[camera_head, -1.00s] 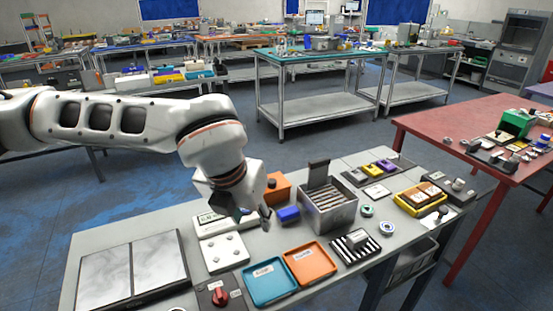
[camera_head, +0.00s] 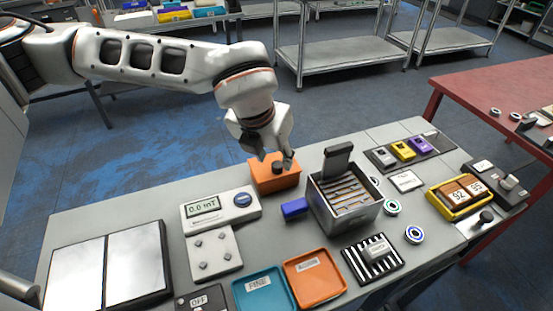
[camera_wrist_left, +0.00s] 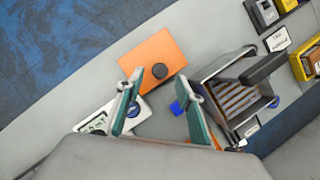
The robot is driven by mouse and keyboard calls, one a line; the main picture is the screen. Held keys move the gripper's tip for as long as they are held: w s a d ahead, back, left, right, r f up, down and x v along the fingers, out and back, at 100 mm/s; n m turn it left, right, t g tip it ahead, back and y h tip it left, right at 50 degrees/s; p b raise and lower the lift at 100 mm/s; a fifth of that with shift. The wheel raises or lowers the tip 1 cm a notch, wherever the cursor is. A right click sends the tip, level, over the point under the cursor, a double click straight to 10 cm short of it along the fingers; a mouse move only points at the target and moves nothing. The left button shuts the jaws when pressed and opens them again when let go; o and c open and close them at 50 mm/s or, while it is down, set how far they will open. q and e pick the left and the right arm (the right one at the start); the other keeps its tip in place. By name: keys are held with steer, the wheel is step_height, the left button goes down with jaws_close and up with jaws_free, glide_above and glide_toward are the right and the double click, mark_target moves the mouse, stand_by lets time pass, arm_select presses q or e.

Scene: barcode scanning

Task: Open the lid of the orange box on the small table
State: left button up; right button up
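The orange box (camera_head: 268,179) sits at the back edge of the small grey table, with a dark round knob (camera_head: 278,167) on its top. Its lid looks closed. In the left wrist view the orange box (camera_wrist_left: 150,60) and its dark knob (camera_wrist_left: 160,71) lie just beyond the fingers. My left gripper (camera_head: 276,162) is above the box, with its fingertips close to the knob. In the left wrist view the two green-padded fingers (camera_wrist_left: 160,88) are spread apart with nothing between them. I cannot tell whether a fingertip touches the box. My right gripper is not in view.
A metal bin with slots (camera_head: 345,205) stands right of the box, and a blue block (camera_head: 294,208) lies between them. A white meter (camera_head: 220,208) is to the left. Orange (camera_head: 314,279) and teal (camera_head: 265,291) trays lie in front.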

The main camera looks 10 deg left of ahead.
mark_target(277, 164)
arm_select(q)
steer(key=x, duration=0.2)
steer(key=shift+w+f, duration=0.1)
steer(key=shift+f, duration=0.15)
steer(key=shift+w+f, duration=0.25)
steer(key=shift+f, duration=0.25)
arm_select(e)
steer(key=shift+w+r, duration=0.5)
arm_select(q)
jaws_close()
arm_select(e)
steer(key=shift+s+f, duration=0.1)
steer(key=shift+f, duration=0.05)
